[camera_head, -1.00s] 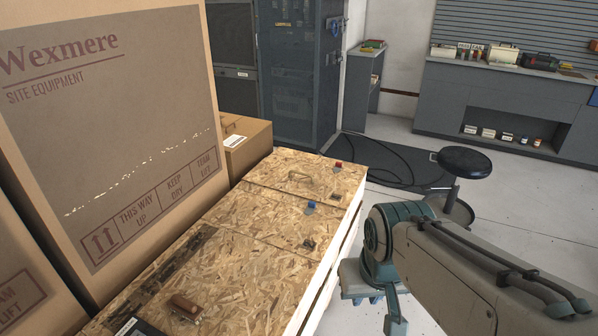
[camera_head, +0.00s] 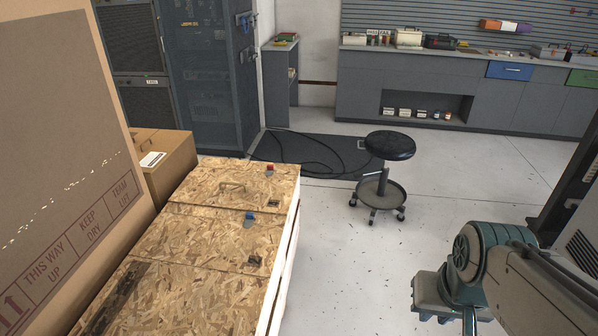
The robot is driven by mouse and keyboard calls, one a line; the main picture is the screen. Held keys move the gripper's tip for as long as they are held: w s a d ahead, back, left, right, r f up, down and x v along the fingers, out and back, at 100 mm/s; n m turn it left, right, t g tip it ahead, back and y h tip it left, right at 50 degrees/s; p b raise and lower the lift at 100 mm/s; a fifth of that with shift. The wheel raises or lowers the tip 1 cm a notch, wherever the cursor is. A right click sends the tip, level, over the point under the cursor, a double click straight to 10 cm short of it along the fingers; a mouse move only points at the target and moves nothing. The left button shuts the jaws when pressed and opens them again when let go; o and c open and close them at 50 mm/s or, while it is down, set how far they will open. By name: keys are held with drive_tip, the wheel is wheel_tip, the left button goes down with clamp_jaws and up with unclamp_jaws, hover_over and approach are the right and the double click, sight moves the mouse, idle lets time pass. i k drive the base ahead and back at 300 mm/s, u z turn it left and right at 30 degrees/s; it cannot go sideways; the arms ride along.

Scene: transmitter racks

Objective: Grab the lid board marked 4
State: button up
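Wooden chipboard lid boards lie in a row on a long pale crate at left. The far board (camera_head: 207,182) has a metal handle and a red tag. The middle board (camera_head: 190,238) has a blue tag and a small dark latch. The near board (camera_head: 165,295) has a dark strip along its left side and is cut off by the bottom edge. I cannot read a 4 on any of them. My arm (camera_head: 540,295) is at lower right, over the floor and apart from the crate.
A black stool (camera_head: 388,148) stands right of the crate. A dark mat (camera_head: 310,153) with cables lies ahead. A grey workbench (camera_head: 450,95) lines the back.

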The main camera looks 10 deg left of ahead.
sight(252, 194)
drive_tip(key=z, duration=0.15)
drive_tip(key=i, duration=3.15)
drive_tip(key=u, duration=3.65)
drive_tip(key=i, duration=0.55)
drive_tip(key=u, duration=0.1)
